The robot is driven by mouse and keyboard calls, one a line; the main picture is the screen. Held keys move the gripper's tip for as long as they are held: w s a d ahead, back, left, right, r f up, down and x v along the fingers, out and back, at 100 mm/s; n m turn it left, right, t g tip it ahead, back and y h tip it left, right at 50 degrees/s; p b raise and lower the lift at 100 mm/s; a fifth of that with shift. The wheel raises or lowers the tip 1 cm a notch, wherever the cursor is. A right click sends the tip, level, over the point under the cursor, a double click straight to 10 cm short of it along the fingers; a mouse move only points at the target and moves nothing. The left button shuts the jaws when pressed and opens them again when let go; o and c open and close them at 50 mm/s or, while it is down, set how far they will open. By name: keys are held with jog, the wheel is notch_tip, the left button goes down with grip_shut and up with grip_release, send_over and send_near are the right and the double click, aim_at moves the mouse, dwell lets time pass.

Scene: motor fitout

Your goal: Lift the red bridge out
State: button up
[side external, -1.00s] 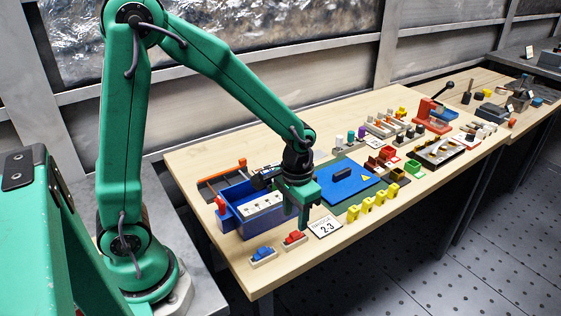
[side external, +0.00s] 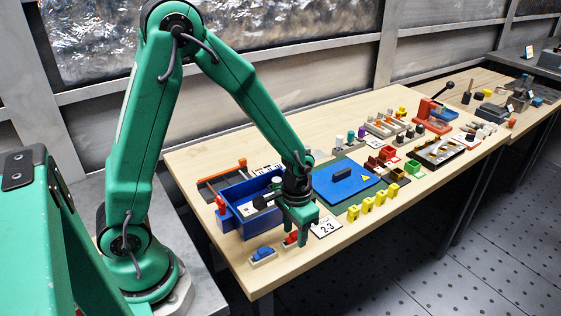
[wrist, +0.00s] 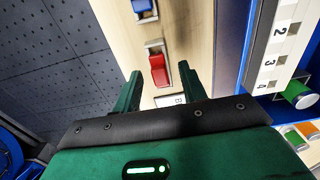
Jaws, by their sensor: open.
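The red bridge (wrist: 159,70) sits in a pale holder near the table's front edge. In the side view it shows as a small red piece (side external: 290,238), partly hidden by my gripper. My gripper (side external: 296,236) is open and points down above it. In the wrist view, my two green fingers (wrist: 160,76) stand apart, one on each side of the red bridge in the picture. I see no contact between the fingers and the bridge.
A blue bridge (side external: 262,253) in its own holder is beside the red one. A blue bin (side external: 237,205) stands behind my gripper. A white card marked 2-3 (side external: 326,227) lies to the right, with yellow pieces (side external: 367,204) beyond. The table's front edge is close.

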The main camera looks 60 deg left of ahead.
aim_at(295, 233)
jog(key=shift+c, duration=0.4)
grip_shut()
jog(key=shift+r, duration=0.2)
jog(key=shift+r, duration=0.85)
notch_tip(295, 233, up, 2)
jog(key=shift+r, duration=0.1)
jog(key=s+d+r, duration=0.6)
jog(key=s+d, duration=0.1)
jog(key=d, duration=0.2)
jog(key=shift+d+r, duration=0.15)
jog(key=shift+r, duration=0.2)
